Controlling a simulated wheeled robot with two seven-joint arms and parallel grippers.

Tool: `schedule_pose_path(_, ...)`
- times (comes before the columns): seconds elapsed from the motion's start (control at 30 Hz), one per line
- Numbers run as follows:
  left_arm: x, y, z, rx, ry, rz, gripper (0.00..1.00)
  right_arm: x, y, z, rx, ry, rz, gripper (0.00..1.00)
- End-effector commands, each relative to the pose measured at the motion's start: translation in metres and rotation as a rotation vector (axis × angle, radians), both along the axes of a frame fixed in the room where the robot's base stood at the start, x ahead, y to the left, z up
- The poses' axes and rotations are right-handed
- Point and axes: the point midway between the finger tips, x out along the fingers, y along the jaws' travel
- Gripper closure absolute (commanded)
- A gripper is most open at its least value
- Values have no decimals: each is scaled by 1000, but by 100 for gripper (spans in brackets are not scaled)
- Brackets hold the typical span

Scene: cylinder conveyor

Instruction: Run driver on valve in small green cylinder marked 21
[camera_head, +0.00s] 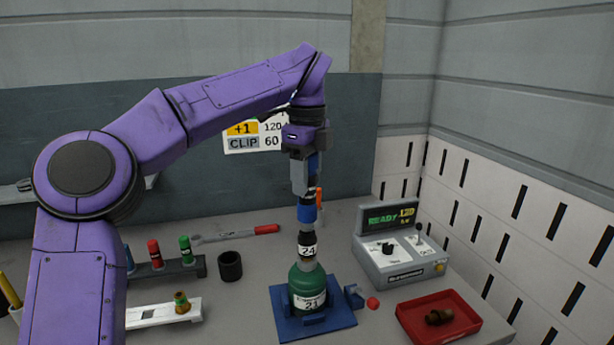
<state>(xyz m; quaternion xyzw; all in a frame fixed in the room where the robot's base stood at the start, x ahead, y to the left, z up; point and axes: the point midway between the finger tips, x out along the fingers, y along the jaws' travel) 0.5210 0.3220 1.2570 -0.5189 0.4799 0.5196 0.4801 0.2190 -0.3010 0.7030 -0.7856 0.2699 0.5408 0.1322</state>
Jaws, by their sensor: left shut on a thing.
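The small green cylinder (306,281) marked 21 stands upright in a blue holder (340,318) on the bench. My left gripper (306,190) is above it, shut on a driver (306,214) with a blue body. The driver points down, and a black socket with a white label (307,240), which seems to read 24, is at its lower end. The socket is right over the cylinder's neck and appears to meet it. The valve is hidden, so I cannot tell how far it is seated. My right gripper is not in view.
A red-knobbed clamp (372,303) is at the holder's right. A red tray (460,313) with a brass fitting and a control box (400,262) reading READY stand to the right. Left are a black cup (230,266), a socket rack (170,270), a white strip (150,316) and a wrench (235,234).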

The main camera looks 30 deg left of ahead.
Motion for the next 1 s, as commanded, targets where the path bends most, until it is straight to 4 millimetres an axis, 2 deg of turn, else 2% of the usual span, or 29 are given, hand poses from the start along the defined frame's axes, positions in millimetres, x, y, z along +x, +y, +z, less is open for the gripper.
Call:
schedule_pose_path(0.4, 0, 0, -9, -1, -3, 0, 100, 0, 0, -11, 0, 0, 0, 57)
schedule_pose_path(1.0, 0, 0, -6, -1, -2, 0, 100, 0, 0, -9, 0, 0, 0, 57)
